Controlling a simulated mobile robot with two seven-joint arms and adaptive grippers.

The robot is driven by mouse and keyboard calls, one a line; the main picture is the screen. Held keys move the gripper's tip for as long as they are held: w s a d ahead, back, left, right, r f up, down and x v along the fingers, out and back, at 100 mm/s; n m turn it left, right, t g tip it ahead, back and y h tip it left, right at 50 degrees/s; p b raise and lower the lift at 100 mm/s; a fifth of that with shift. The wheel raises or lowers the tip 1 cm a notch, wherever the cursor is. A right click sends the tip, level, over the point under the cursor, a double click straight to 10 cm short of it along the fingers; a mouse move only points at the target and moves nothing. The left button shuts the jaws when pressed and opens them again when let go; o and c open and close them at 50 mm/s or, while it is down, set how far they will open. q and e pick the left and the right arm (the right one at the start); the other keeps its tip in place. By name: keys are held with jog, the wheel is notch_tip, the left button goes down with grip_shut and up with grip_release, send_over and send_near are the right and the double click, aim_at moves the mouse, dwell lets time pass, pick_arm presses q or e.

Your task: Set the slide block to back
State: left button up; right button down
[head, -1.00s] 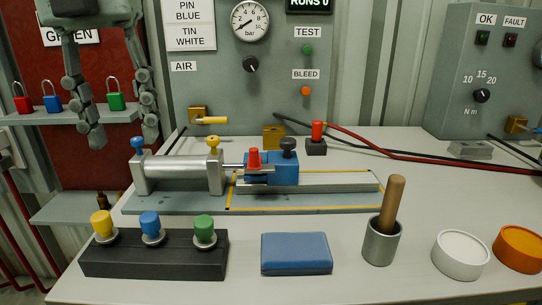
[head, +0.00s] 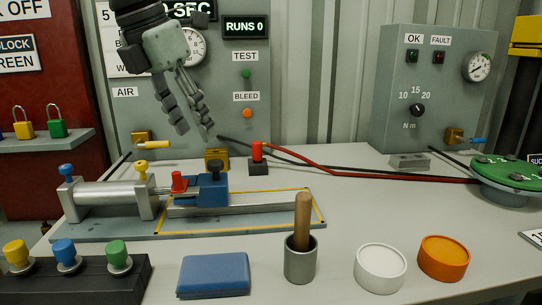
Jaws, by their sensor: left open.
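The blue slide block (head: 207,195) sits on the metal rail of the slide fixture (head: 265,221), towards the left end of the yellow-outlined area. It carries a dark round knob on top, and a red piece (head: 179,184) stands at its left side. The silver cylinder (head: 112,201) lies to its left on the same base. My left gripper (head: 195,134) is open and empty, fingers pointing down, in front of the grey panel. In the picture it is above the block and clearly apart from it. My right gripper is not in view.
A brass block (head: 216,159) and a red-topped dark block (head: 258,160) stand behind the fixture. In front are a black block with coloured knobs (head: 70,285), a blue pad (head: 213,275), a grey cup with a wooden handle (head: 300,260), and white (head: 381,270) and orange (head: 443,259) tubs.

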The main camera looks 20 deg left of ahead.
aim_at(215, 161)
pick_arm(q)
jog(key=shift+m, duration=0.3)
jog(key=x, duration=0.3)
jog(key=w+x, duration=0.1)
jog(key=x, duration=0.3)
jog(key=shift+r, duration=0.15)
jog(key=shift+w+d+f, duration=0.1)
jog(key=shift+w+f, duration=0.05)
jog(key=shift+f, duration=0.3)
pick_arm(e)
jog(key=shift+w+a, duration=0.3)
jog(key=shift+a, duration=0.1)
pick_arm(q)
jog(key=shift+c, duration=0.2)
grip_shut()
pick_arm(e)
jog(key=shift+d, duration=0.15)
